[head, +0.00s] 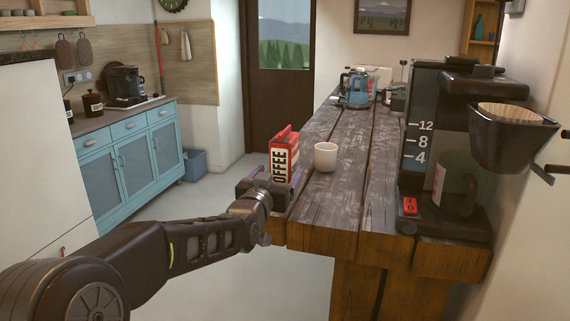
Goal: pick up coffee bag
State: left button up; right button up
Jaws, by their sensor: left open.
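The coffee bag (283,150) is red and white with dark "COFFEE" lettering. It stands upright at the left edge of the wooden table (340,204) in the head view. My left gripper (275,180) is open at the lower part of the bag, with a finger showing on each side of it. I cannot tell whether the fingers touch the bag. The gripper hides the bag's base. My right gripper is not in view.
A white cup (325,156) stands just right of the bag. A large black coffee maker (437,130) takes up the table's right side. A blue kettle (356,88) stands farther back. A blue cabinet (133,155) is across the floor at left.

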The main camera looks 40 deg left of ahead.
aim_at(283, 138)
pick_arm(q)
jog(key=x, duration=0.2)
jog(key=p+x, duration=0.1)
jog(key=x, duration=0.1)
jog(key=shift+w+a+r, duration=0.2)
jog(key=shift+w+a, duration=0.05)
jog(key=shift+w, duration=0.1)
jog(key=shift+c, duration=0.2)
jog(key=c, duration=1.6)
jog(key=shift+r, duration=0.1)
notch_tip(283, 138, up, 10)
jog(key=shift+f+p, duration=0.1)
jog(key=shift+p, duration=0.3)
